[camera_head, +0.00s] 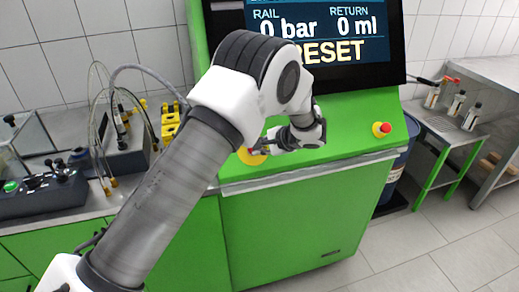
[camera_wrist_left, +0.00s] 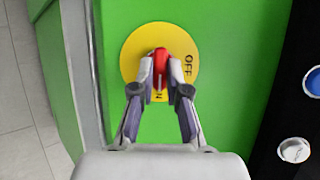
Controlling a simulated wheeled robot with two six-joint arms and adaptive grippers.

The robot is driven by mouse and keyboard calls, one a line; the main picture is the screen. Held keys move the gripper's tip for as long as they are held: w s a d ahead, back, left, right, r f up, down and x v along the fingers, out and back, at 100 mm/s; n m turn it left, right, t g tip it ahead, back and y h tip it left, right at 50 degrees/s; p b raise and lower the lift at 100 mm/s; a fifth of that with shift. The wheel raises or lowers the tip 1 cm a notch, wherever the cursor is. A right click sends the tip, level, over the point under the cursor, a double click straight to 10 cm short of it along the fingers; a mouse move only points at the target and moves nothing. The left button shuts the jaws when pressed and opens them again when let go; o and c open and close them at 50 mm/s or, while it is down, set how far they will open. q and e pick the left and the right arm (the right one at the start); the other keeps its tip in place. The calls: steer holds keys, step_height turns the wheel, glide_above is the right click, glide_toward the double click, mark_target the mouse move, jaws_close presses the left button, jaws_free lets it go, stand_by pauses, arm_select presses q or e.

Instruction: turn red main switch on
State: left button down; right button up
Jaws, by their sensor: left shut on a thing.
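The red main switch (camera_wrist_left: 160,62) sits on a round yellow plate (camera_wrist_left: 185,52) on the green testbench panel. In the left wrist view "OFF" is readable at the plate's right and part of "ON" at the bottom. My left gripper (camera_wrist_left: 160,82) is shut on the red handle, with one finger on each side, and partly covers it. The handle lies upright in this view, lined up towards the "ON" end. In the head view my left gripper (camera_head: 262,147) is at the yellow plate (camera_head: 250,156), and the handle is mostly hidden.
A red emergency button (camera_head: 382,128) on yellow is to the right on the panel. The screen (camera_head: 325,35) reads "RESET", 0 bar and 0 ml. Hoses and fittings (camera_head: 115,110) stand left. A rack with bottles (camera_head: 455,105) stands right. The right floor is clear.

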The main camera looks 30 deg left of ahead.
arm_select(q)
steer(key=shift+f, duration=0.1)
stand_by(0.3)
steer(key=c, duration=1.2)
jaws_free()
steer(key=shift+o, duration=0.2)
steer(key=shift+w, duration=0.1)
steer(key=v, duration=1.1)
steer(key=shift+d+r, duration=0.25)
steer(key=shift+d, duration=0.1)
